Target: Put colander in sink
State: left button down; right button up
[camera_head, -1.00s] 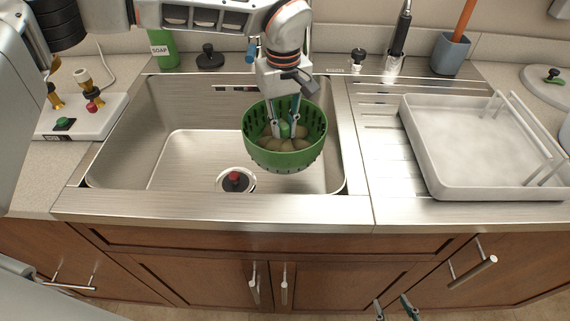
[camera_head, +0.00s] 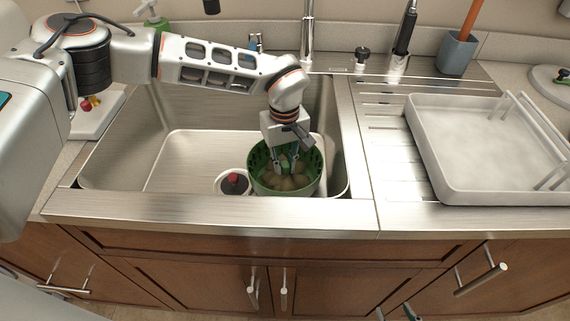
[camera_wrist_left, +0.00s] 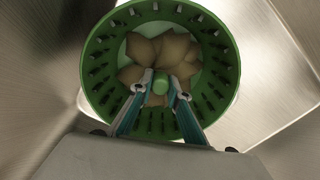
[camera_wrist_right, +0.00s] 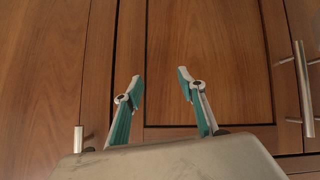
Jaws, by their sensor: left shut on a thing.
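The green colander (camera_head: 258,183) with slotted sides is down inside the right part of the metal sink (camera_head: 120,150), upright. I cannot tell whether it touches the basin floor. Several pale brown lumps lie in it, also seen in the left wrist view (camera_wrist_left: 150,50). My left gripper (camera_head: 285,163) reaches down into the colander and is shut on its green central knob (camera_wrist_left: 160,82). My right gripper (camera_wrist_right: 161,80) is open and empty in front of the wooden cabinet doors, low at the bottom edge of the head view.
A red-topped drain piece (camera_head: 234,183) sits left of the colander. The faucet (camera_head: 307,35) rises behind the sink. A white dish tray (camera_head: 480,190) stands on the drainboard to the right. The basin's left half is clear.

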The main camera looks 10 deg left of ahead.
aim_at(285, 163)
pick_arm(q)
jog(key=shift+f, duration=0.1)
jog(key=c, duration=1.9)
grip_release()
notch_tip(285, 163, up, 11)
jog(key=shift+p, duration=0.75)
jog(key=shift+r, duration=0.7)
